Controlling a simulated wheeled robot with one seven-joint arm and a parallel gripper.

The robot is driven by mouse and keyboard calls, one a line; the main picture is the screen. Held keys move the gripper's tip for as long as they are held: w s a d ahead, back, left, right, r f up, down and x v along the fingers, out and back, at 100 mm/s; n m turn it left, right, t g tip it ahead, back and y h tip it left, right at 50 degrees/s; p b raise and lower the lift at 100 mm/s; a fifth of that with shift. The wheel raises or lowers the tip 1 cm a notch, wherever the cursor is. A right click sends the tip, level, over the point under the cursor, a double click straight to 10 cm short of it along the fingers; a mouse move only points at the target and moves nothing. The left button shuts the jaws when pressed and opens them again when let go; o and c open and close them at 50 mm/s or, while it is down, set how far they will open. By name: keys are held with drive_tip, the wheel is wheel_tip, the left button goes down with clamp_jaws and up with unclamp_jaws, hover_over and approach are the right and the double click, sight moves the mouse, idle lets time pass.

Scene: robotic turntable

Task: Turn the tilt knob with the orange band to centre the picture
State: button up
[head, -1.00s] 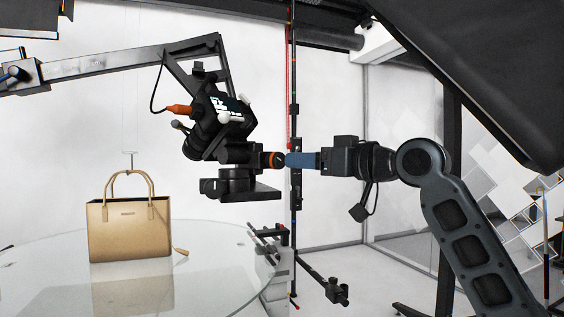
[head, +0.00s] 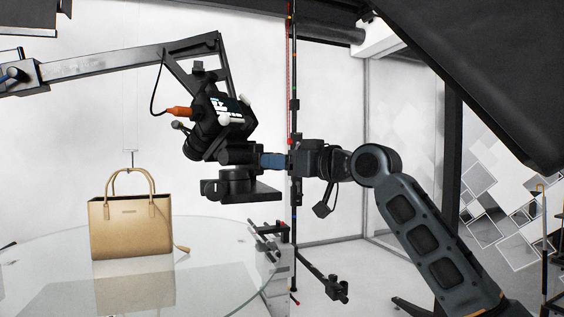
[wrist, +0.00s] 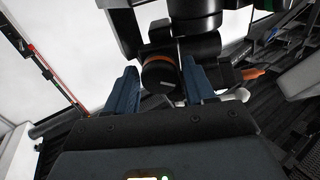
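The tilt knob (wrist: 158,75) is a dark round knob with an orange band, seen end-on in the wrist view. It carries a pale mark on its face. My gripper (wrist: 157,80) has its two blue fingers on either side of the knob, with a visible gap at each side. In the head view my gripper (head: 272,161) is up against the tilt head (head: 240,182), and its fingers hide the knob. The camera (head: 222,118) sits tilted on this head, with an orange plug at its back.
A tan handbag (head: 130,230) stands on the glass turntable (head: 215,262) at the left. A boom arm (head: 110,65) reaches over it to the camera. A dark vertical pole (head: 295,220) with clamps stands behind my gripper. A large black panel (head: 500,60) hangs at the upper right.

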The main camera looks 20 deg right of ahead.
drive_tip(key=c, duration=0.8)
drive_tip(key=m+p, duration=0.4)
drive_tip(key=m, duration=0.1)
drive_tip(key=shift+r+m+p, duration=0.15)
drive_tip(key=shift+m+p, duration=0.15)
drive_tip(key=m+p, duration=0.1)
drive_tip(key=m, duration=0.2)
drive_tip(key=shift+d+f+m, duration=0.15)
drive_tip(key=shift+f+m, duration=0.05)
drive_tip(key=shift+m, duration=1.4)
drive_tip(key=o, duration=1.1)
drive_tip(key=shift+c, duration=0.2)
